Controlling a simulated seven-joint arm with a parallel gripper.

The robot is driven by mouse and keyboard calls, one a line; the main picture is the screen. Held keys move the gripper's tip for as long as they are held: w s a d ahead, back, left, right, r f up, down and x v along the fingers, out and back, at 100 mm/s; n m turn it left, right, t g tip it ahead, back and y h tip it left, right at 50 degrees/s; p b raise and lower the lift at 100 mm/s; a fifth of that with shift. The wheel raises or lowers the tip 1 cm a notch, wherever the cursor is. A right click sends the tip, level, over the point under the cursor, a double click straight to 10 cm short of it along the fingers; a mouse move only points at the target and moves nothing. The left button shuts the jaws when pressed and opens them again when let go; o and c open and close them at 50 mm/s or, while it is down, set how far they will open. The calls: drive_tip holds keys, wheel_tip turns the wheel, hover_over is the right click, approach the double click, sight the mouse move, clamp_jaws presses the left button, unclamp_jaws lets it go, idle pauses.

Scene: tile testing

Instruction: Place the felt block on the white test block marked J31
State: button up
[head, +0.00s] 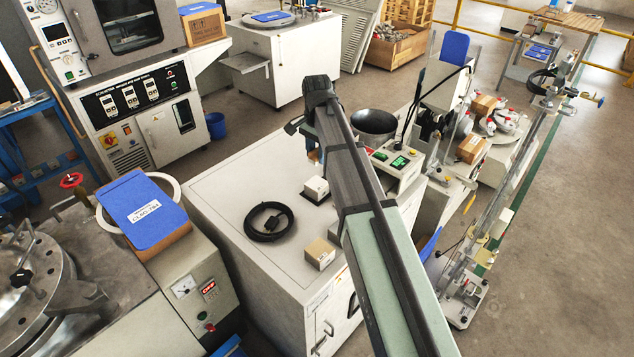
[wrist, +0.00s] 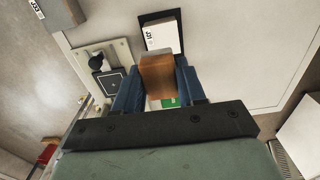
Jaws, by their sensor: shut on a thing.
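My gripper (wrist: 158,92) has its blue fingers shut on the brown felt block (wrist: 158,76). A white block (wrist: 162,36) with a small dark marking, too small to read surely, lies on a black pad (wrist: 176,21) just beyond the held block in the wrist view. The held block overlaps the pad's near part in that view; I cannot tell its height. In the head view, the white block (head: 316,187) sits on its dark pad on the cabinet top. My gripper (head: 314,155) is mostly hidden there by my arm, with a bit of blue showing.
A tan-sided block (head: 320,252) stands at the cabinet's front edge; its marked side shows in the wrist view (wrist: 63,12). A black cable coil (head: 269,222) lies left of it. A control box (head: 398,162) and a dark bowl (head: 374,126) stand right. The cabinet's left top is clear.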

sight(317, 183)
drive_tip(key=shift+w+f, duration=0.15)
drive_tip(key=shift+f, duration=2.25)
drive_tip(key=shift+w+f, duration=0.15)
drive_tip(key=shift+f, duration=2.2)
drive_tip(key=shift+f, duration=0.1)
drive_tip(key=o, duration=1.1)
drive_tip(key=shift+c, duration=0.2)
wheel_tip(317, 183, up, 12)
drive_tip(key=shift+r, duration=0.1)
drive_tip(key=shift+d, duration=0.1)
